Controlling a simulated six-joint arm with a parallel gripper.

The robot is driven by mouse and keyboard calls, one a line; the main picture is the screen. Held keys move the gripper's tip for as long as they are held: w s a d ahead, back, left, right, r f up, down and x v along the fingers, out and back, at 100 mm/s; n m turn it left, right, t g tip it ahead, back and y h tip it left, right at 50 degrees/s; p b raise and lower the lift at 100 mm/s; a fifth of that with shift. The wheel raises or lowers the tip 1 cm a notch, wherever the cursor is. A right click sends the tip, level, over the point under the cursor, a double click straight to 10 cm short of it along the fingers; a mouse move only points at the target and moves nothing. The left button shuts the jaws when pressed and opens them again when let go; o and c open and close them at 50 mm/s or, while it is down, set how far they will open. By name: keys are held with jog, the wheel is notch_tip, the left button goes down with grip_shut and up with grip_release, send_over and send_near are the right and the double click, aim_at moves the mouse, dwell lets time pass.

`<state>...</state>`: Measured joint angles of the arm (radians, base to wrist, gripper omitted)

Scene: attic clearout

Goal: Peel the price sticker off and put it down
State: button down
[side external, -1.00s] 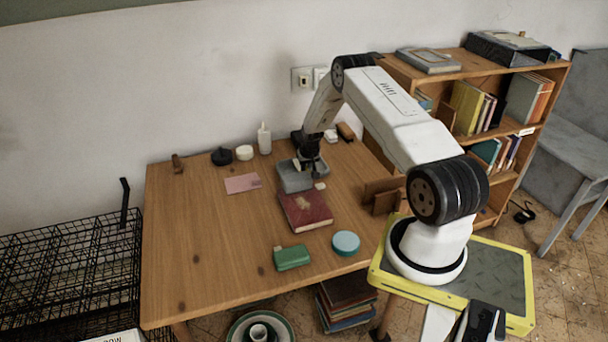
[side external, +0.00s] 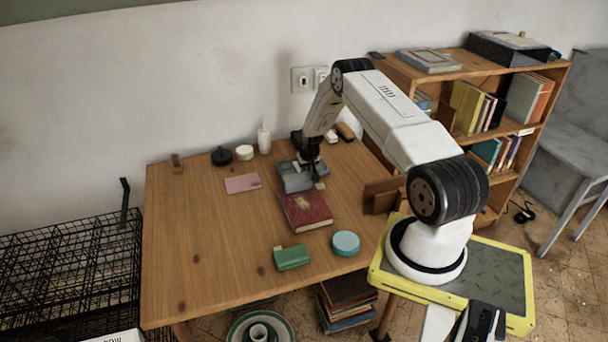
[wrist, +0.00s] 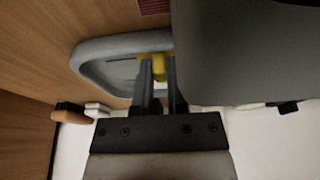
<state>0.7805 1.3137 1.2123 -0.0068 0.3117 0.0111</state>
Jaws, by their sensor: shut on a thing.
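My gripper (side external: 309,170) points down over the grey tray (side external: 322,168) at the back middle of the table. In the wrist view its two fingers (wrist: 159,75) are close together, with a small yellow piece (wrist: 158,66) at their tips. The piece is partly hidden by the fingers; I cannot tell for sure whether it is the price sticker. The tray's rim (wrist: 85,60) shows beyond the fingers. A dark grey block (wrist: 245,55) fills the right of the wrist view and hides part of the tray; a grey block (side external: 297,183) shows beside my gripper in the side view.
A red book (side external: 306,211) lies in front of the tray, a pink card (side external: 242,183) to its left. A green box (side external: 292,257) and blue round tin (side external: 345,243) are near the front. A white bottle (side external: 264,139) stands at the back.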

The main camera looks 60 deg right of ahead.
jog(key=shift+f, duration=0.2)
dwell(0.3)
jog(key=c, duration=0.6)
grip_release()
jog(key=shift+r, duration=0.15)
jog(key=shift+v, duration=3.75)
jog(key=shift+a, duration=0.1)
